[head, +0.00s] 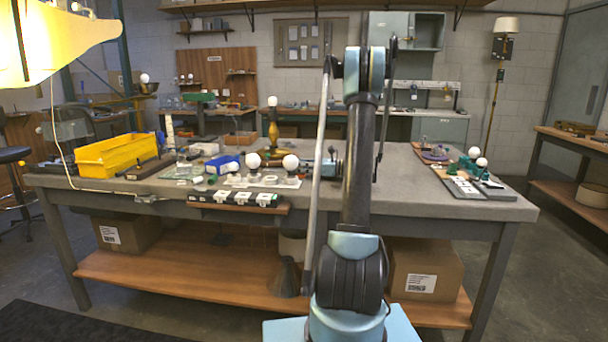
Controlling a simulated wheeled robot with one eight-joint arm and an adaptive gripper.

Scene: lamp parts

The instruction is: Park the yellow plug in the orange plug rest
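I cannot make out the yellow plug or the orange plug rest for certain in the head view. A pale cord (56,135) hangs at the left and runs along the front left of the workbench (420,205); what is at its end is too small to tell. My arm stands upright in the middle and hides part of the bench behind it. A pale blue part (328,168) shows beside my arm over the bench; I cannot tell whether it is my gripper, and no fingertips are clear.
Round white bulbs (291,162) stand near the middle. A strip with white sockets (240,197) lies along the front edge. A grey tray of parts (465,188) lies right. The bench right of my arm is mostly clear.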

